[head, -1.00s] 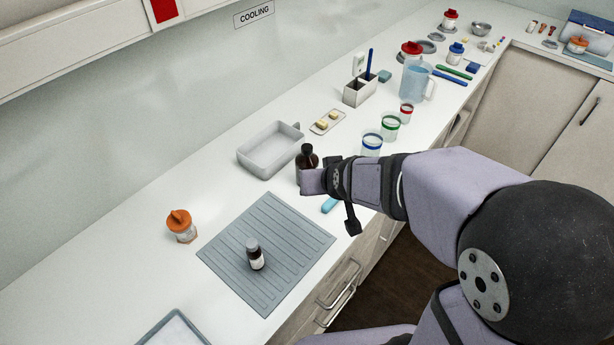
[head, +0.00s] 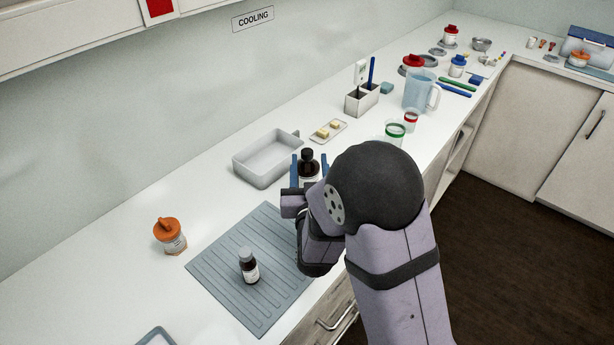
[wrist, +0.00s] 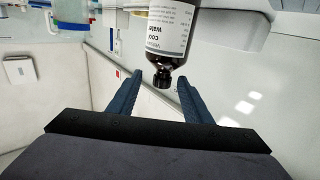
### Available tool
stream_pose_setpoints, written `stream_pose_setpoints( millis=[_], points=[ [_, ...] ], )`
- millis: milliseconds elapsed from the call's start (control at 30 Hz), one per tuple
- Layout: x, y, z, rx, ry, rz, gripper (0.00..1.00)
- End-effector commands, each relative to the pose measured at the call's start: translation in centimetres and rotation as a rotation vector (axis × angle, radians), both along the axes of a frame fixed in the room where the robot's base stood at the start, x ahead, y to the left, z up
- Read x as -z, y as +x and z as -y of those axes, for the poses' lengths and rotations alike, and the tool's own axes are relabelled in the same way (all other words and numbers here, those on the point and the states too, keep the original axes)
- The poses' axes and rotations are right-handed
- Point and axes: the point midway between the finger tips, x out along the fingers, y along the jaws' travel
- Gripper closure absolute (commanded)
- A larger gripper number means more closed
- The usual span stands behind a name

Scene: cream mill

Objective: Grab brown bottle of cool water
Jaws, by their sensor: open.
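A brown bottle (head: 308,170) with a black cap and a white label stands upright on the counter, in front of the grey tray. In the wrist view the bottle (wrist: 170,30) appears upside down, and its label partly reads "Water". My gripper (wrist: 159,76) is open, with one blue finger on each side of the bottle's cap and neck. In the head view the fingers of my gripper (head: 309,172) flank the bottle. Gaps show beside the cap in the wrist view. My arm hides the bottle's lower part in the head view.
A smaller brown bottle (head: 248,266) with a grey cap stands on the ribbed grey mat (head: 215,280). An orange-capped jar (head: 170,236) is left of the mat. The grey tray (head: 262,172), a butter dish (head: 329,131) and a green-rimmed cup (head: 394,133) are close by.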

Motion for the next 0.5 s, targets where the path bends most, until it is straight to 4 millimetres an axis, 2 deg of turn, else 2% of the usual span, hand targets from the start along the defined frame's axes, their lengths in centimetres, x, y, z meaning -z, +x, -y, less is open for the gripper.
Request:
stream_pose_setpoints(
  millis=[267,500],
  points=[
    [0.5,0.2,0.0,0.000,0.001,0.001,0.55],
    [0.4,1.9,0.1,0.000,0.000,0.000,0.55]
  ],
)
